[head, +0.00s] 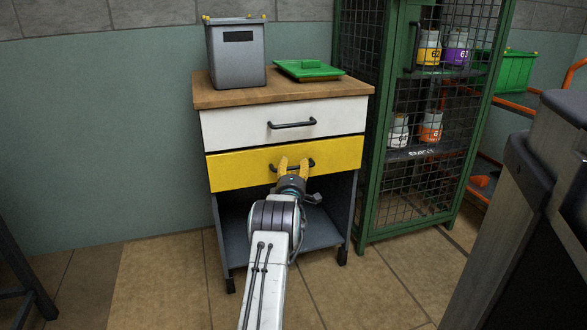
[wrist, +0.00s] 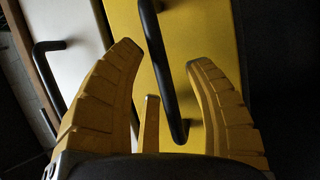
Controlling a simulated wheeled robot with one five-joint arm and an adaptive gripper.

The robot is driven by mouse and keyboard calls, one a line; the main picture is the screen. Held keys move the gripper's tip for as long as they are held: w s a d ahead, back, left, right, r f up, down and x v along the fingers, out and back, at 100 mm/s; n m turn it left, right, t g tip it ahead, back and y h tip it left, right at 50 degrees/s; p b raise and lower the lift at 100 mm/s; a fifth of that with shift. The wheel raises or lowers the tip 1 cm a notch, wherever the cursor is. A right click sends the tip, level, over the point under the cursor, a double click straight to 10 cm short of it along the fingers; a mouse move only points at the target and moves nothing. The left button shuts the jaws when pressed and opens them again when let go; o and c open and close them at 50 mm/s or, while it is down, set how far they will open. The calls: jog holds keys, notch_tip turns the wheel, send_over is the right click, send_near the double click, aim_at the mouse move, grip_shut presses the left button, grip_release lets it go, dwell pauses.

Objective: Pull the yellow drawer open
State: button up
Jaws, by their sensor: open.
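The yellow drawer (head: 237,169) is the lower of two drawers in a small cabinet and looks closed, about level with the white drawer (head: 240,126) above it. Its dark bar handle (head: 308,165) is partly hidden by my gripper (head: 294,162) in the head view. The fingers are apart, one on each side of the bar. I cannot tell whether either finger touches it.
A grey bin (head: 236,62) and a green lid (head: 309,69) are on the wooden top (head: 230,97). A green mesh cage (head: 362,130) with several jars stands close on the right. A large grey object (head: 520,215) fills the right foreground.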

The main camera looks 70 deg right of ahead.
grip_shut()
dwell(0.4)
jog(key=shift+s+a, duration=0.1)
